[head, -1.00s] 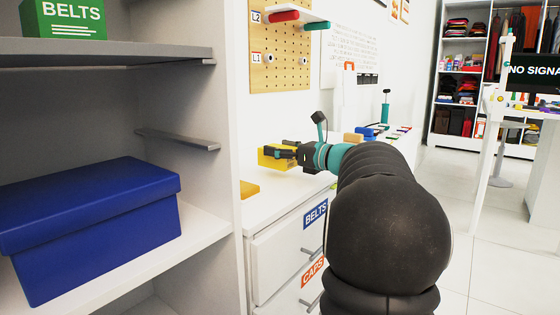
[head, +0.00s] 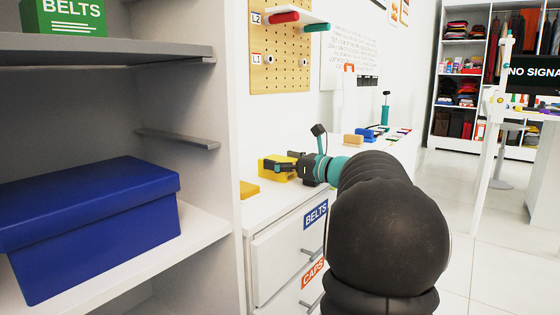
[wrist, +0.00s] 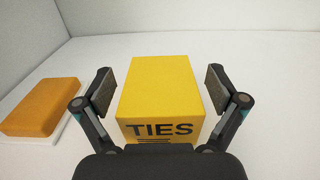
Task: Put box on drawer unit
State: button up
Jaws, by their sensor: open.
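A yellow box (wrist: 160,88) marked TIES stands on the white top of the drawer unit (wrist: 262,90). My gripper (wrist: 160,92) is open, with one finger on each side of the box and a visible gap at each side. In the head view the yellow box (head: 272,168) is partly hidden behind my gripper (head: 285,166). The drawer unit (head: 262,208) has drawers labelled BELTS and CAPS below its top.
An orange block (wrist: 42,107) lies left of the box on the same top. A blue box (head: 100,225) and a green BELTS box (head: 65,17) stand on wardrobe shelves at left. A pegboard (head: 280,60) hangs behind. The unit's top is clear to the right of the box in the wrist view.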

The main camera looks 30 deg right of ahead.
jog(key=shift+r, duration=0.15)
jog(key=v, duration=1.1)
jog(key=shift+s+d, duration=0.1)
jog(key=shift+s, duration=0.35)
